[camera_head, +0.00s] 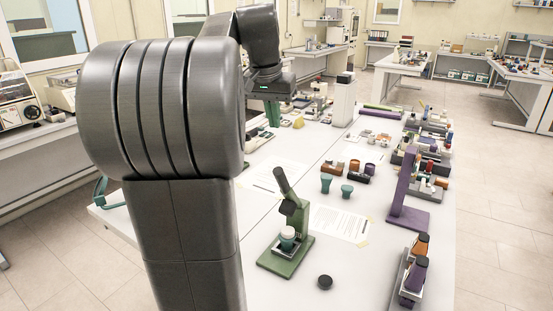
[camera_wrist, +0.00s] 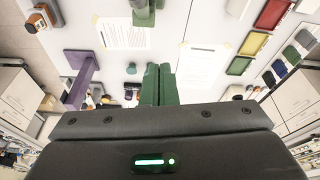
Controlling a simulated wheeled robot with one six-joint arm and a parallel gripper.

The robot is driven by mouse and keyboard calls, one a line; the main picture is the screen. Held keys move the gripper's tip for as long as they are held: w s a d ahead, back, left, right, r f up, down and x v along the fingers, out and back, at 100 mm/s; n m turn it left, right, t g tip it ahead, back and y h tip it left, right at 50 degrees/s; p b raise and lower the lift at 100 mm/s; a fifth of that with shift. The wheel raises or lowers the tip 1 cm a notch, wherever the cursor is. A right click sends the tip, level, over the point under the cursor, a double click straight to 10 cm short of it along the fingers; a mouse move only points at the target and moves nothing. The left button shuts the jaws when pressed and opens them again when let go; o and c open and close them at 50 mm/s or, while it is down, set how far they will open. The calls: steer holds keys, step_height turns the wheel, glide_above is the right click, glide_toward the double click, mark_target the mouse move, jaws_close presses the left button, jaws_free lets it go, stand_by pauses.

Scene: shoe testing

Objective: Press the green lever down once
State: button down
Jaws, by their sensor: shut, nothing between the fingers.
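The green press (camera_head: 272,262) stands on the near part of the white table in the head view. A small jar with a pale lid (camera_head: 288,233) sits on the press base under the dark head. Part of a green device shows at the top edge of the wrist view (camera_wrist: 144,14); I cannot tell which part it is. My gripper (camera_wrist: 158,72) has green fingers, which are shut together with nothing between them. In the head view my gripper (camera_head: 273,112) is above the table, beyond the press and apart from it.
A black disc (camera_head: 325,282) lies right of the press. A purple stand (camera_head: 403,195) and bottles in a rack (camera_head: 415,265) line the right edge. Two teal pieces (camera_head: 326,182) stand beyond the press. Printed sheets (camera_head: 340,223) lie flat. Coloured trays (camera_wrist: 272,14) show in the wrist view.

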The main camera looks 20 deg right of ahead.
steer(key=shift+s+d+r+g, duration=0.3)
steer(key=shift+s+d+r, duration=0.25)
steer(key=shift+s, duration=0.25)
steer(key=shift+f, duration=0.1)
steer(key=f, duration=0.7)
steer(key=s+f, duration=0.1)
steer(key=f, duration=0.2)
steer(key=shift+d+f+p, duration=0.15)
steer(key=shift+f+p, duration=0.25)
steer(key=shift+s+f, duration=0.2)
steer(key=shift+f, duration=0.1)
steer(key=shift+a+f+h, duration=0.1)
steer(key=shift+a+h, duration=0.1)
steer(key=shift+h, duration=0.1)
